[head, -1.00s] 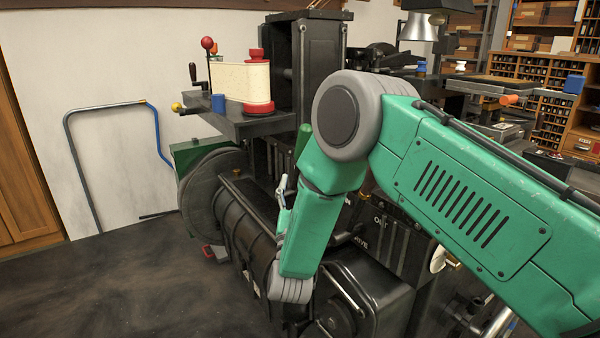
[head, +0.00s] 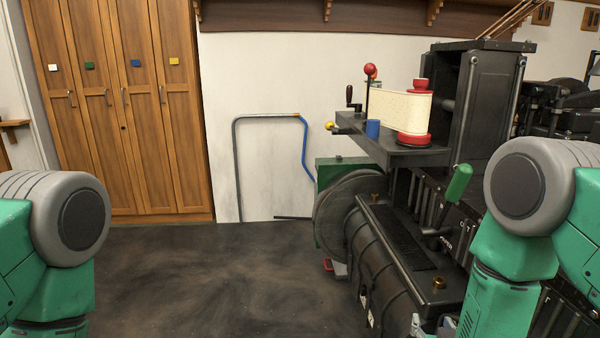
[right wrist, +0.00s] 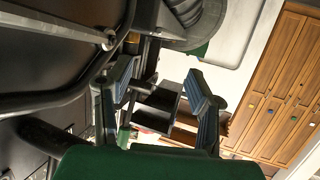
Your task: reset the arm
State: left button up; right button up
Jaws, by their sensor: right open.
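My right arm (head: 525,215) is bent at the right edge of the head view, in front of the black casting machine (head: 395,255). In the right wrist view my right gripper (right wrist: 160,82) has its two ridged fingers spread wide, with nothing between them. The machine's dark body shows close on the left of that view. In the head view only a small grey bit of the gripper shows low beside the arm. My left arm (head: 55,235) shows at the left edge; its gripper is out of the picture.
The machine carries a green-handled lever (head: 459,183), a paper roll (head: 400,105) and a blue cup (head: 373,129). Wooden lockers (head: 125,100) stand at the back left. A bent pipe frame (head: 237,165) leans on the wall.

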jog(key=s+f+n+g+y, duration=0.2)
jog(key=s+f+g, duration=0.3)
jog(key=s+f, duration=0.45)
pick_arm(q)
jog(key=shift+r+p, duration=0.75)
jog(key=shift+r, duration=0.2)
pick_arm(e)
jog(key=s+f+n+g+y, duration=0.1)
jog(key=s+g, duration=0.7)
jog(key=s, duration=1.6)
jog(key=shift+a+f+g, duration=0.4)
jog(key=shift+f, duration=0.05)
jog(key=shift+w, duration=0.15)
pick_arm(q)
jog(key=shift+c, duration=0.7)
pick_arm(e)
jog(key=c, duration=0.3)
pick_arm(q)
jog(key=shift+d, duration=0.1)
pick_arm(e)
jog(key=shift+d, duration=0.1)
